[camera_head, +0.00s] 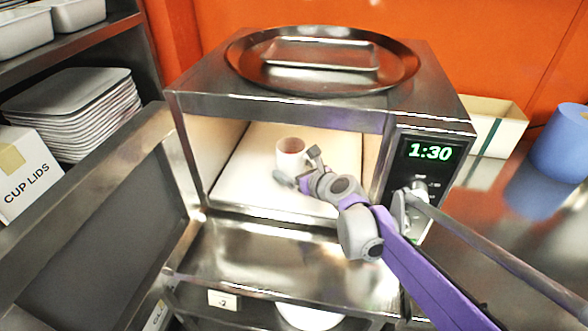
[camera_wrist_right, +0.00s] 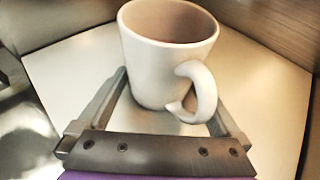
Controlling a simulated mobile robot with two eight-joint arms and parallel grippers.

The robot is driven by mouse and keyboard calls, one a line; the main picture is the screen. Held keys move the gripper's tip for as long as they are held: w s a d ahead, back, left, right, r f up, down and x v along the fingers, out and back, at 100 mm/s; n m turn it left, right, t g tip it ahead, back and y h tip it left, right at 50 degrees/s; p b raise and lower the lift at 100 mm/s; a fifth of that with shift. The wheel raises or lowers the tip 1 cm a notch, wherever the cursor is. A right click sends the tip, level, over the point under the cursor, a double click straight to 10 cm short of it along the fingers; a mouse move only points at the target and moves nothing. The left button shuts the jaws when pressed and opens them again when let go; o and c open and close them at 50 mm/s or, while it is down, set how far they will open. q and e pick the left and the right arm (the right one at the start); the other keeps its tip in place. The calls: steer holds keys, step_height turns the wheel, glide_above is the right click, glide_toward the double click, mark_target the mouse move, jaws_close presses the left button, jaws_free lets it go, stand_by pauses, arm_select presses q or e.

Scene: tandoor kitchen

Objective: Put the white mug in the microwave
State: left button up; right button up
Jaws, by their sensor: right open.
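The white mug (camera_head: 289,150) stands upright on the pale floor inside the microwave (camera_head: 290,105), whose front is open. My right arm reaches in through the opening from the front right. My right gripper (camera_head: 298,169) is open at the near side of the mug. In the right wrist view the mug (camera_wrist_right: 165,65) stands between the two spread fingers, its handle toward the right finger. I cannot tell whether either finger touches it. The mug's far side is hidden. My left gripper is not in view.
A round metal tray (camera_head: 395,70) lies on top of the microwave. The control panel (camera_head: 430,155) reads 1:30. A blue container (camera_head: 562,145) and a cream box (camera_head: 500,125) stand at the right. Shelves with stacked trays (camera_head: 85,110) and a CUP LIDS box (camera_head: 25,175) are at the left.

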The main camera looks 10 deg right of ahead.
steer(key=p+v, duration=0.1)
steer(key=v, duration=1)
steer(key=shift+s+d+r, duration=0.15)
steer(key=shift+s, duration=0.2)
stand_by(0.6)
